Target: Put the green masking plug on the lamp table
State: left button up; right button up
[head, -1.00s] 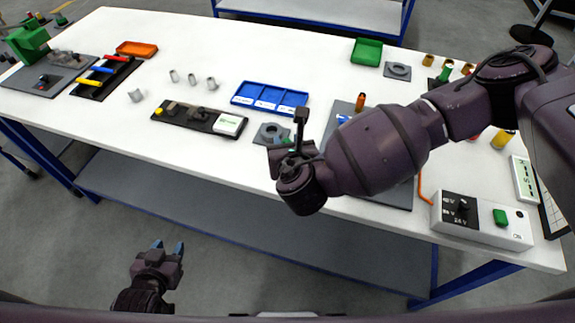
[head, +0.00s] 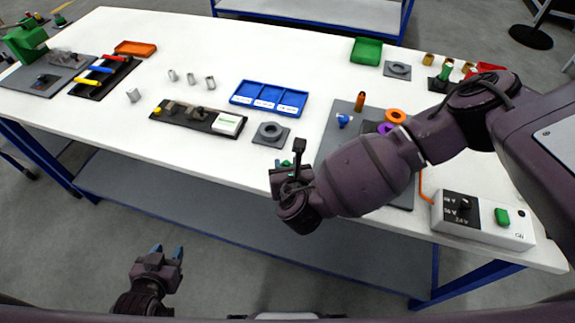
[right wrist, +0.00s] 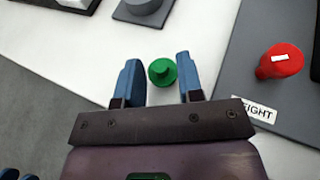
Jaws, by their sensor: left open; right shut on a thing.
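The green masking plug (right wrist: 162,72) sits between the blue fingers of my right gripper (right wrist: 158,82) in the right wrist view. My right gripper is shut on it, over the white worktop's front part. In the head view this gripper (head: 287,168) is near the table's front edge, and only a small bit of green shows there. My left gripper (head: 167,252) is open and empty, low in front of the table. I cannot tell which surface is the lamp table; a blue-framed table (head: 310,10) stands at the back.
A grey mat (head: 335,135) with orange and purple rings lies partly under my right arm. A red piece (right wrist: 282,60) lies beside a label in the wrist view. A blue tray (head: 270,95), a black fixture board (head: 180,118) and a white control box (head: 480,220) occupy the worktop.

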jog(key=shift+f, duration=0.1)
jog(key=o, duration=0.8)
jog(key=shift+o, duration=0.5)
jog(key=v, duration=1.2)
jog(key=shift+p, duration=0.35)
